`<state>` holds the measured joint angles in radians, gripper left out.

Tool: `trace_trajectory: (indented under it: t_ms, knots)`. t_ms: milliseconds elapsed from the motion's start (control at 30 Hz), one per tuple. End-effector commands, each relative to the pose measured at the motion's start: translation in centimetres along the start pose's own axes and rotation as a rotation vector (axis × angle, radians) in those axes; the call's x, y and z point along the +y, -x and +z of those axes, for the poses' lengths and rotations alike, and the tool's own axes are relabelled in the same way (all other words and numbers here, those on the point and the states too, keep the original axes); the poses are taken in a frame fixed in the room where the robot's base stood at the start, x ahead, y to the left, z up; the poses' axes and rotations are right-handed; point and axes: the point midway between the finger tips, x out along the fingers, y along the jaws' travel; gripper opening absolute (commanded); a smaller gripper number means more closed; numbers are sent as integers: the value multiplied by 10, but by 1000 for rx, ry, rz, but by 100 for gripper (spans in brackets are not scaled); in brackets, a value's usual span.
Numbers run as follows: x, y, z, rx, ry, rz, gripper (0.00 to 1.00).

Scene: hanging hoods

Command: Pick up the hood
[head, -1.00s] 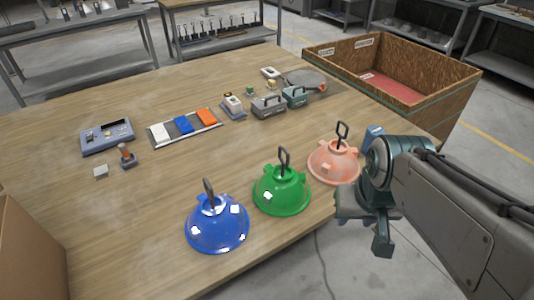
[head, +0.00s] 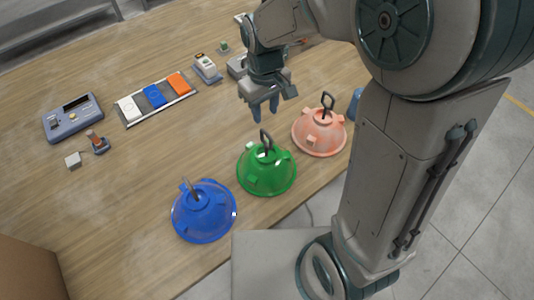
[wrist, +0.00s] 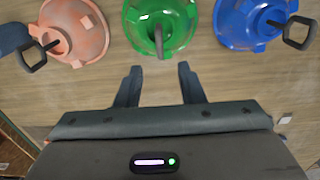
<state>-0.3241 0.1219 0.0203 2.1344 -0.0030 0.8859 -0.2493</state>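Three dome-shaped hoods with dark loop handles stand in a row near the table's front edge. They are a blue hood (head: 204,212), a green hood (head: 267,170) and a salmon-pink hood (head: 319,133). My gripper (head: 264,112) is above the table just behind the green hood, pointing down, with its fingers apart and nothing between them. In the wrist view the open fingers (wrist: 157,84) point toward the green hood (wrist: 160,22) and its handle. The pink hood (wrist: 72,32) and the blue hood (wrist: 252,22) lie to either side there.
A tray with white, blue and orange blocks (head: 156,98) lies behind the hoods. A blue-grey device (head: 73,117), a small joystick (head: 97,141) and a white cube (head: 73,160) are at the left. A blue object (head: 354,103) stands beside the pink hood. Bare table lies left of the blue hood.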

Motion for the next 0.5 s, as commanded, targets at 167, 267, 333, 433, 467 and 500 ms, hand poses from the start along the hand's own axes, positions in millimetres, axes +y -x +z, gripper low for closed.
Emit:
trace_trajectory:
  t_ms: [167, 267, 333, 433, 467, 500]
  knots:
    - [-2, -37, 1, -5, 5, -1, 35]
    - [-2, -51, 0, -4, 4, -1, 35]
    - [-1, -57, 0, -2, 3, 0, 35]
    - [-1, -62, 0, -1, 1, 0, 35]
    - [0, -63, 1, -1, 1, 0, 35]
    - [0, -66, 1, -3, 1, -1, 35]
